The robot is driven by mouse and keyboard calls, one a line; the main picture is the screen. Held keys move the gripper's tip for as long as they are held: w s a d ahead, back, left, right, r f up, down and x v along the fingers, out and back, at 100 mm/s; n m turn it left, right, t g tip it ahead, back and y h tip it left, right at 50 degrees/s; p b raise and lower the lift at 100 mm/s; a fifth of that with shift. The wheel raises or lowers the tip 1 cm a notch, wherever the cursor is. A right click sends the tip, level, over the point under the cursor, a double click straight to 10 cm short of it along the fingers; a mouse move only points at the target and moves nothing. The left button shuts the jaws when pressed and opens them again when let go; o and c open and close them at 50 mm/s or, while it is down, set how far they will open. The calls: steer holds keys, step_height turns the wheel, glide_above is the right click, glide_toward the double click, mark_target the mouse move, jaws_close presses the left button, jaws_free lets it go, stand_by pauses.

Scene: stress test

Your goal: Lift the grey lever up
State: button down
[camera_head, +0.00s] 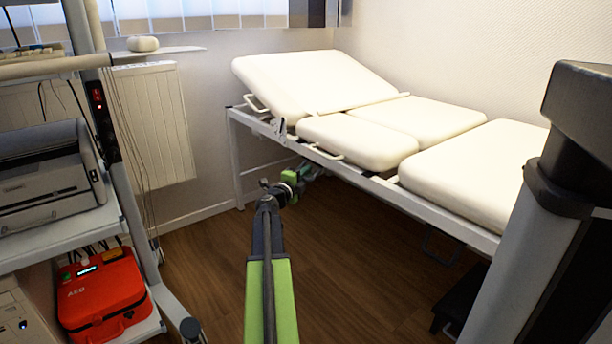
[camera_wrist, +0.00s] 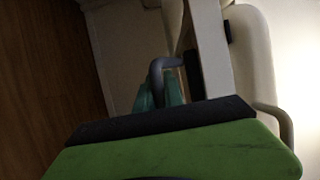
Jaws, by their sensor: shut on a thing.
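The grey lever (camera_wrist: 158,69) is a bent, hook-like handle beside the white frame rail of the couch in the wrist view. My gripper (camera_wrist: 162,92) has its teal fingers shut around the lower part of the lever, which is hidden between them. In the head view my gripper (camera_head: 308,171) is at the end of my green and black arm, just under the near edge of the couch (camera_head: 347,169). The lever cannot be made out clearly there.
The couch has cream cushions, with its tilted backrest (camera_head: 310,80) at the far left end. A trolley (camera_head: 130,205) with a printer (camera_head: 45,185) and a red case (camera_head: 102,297) stands on the left. A radiator (camera_head: 155,125) is behind. Wooden floor (camera_head: 350,265) is clear between.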

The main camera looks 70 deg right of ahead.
steer(key=shift+r, duration=0.1)
steer(key=y+p, duration=0.1)
steer(key=p, duration=0.1)
steer(key=y+p, duration=0.1)
steer(key=p, duration=0.2)
steer(key=m+y+p, duration=0.1)
steer(key=p, duration=0.2)
steer(key=shift+w+a+r+t+y, duration=0.3)
steer(key=shift+a+r+t, duration=0.05)
steer(key=shift+a+t, duration=0.05)
steer(key=c, duration=1.7)
jaws_free()
steer(key=shift+a, duration=0.1)
